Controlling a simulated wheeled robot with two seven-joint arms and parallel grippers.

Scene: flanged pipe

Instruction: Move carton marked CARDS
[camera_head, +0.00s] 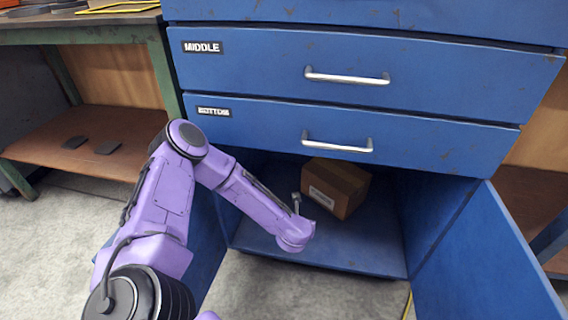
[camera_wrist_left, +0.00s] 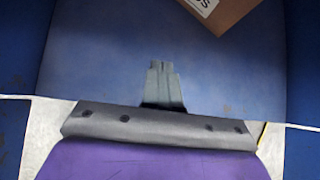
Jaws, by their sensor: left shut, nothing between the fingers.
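The brown carton (camera_head: 343,184) sits at the back of the open lower compartment of the blue cabinet, with a white label on its front. In the left wrist view part of the carton (camera_wrist_left: 232,10) shows at the top edge, with the end of its label reading "DS" or similar. My left gripper (camera_head: 296,199) is shut and empty. It is inside the compartment, in front of and to the left of the carton. In the left wrist view the closed fingers (camera_wrist_left: 162,66) point toward the carton, with blue compartment floor between them. My right gripper is not in view.
The compartment floor (camera_head: 355,252) is bare in front of the carton. The bottom drawer (camera_head: 250,118) and middle drawer (camera_head: 250,65) are closed above it. An open door (camera_head: 480,265) stands at the right. A workbench with a lower shelf (camera_head: 60,150) is at the left.

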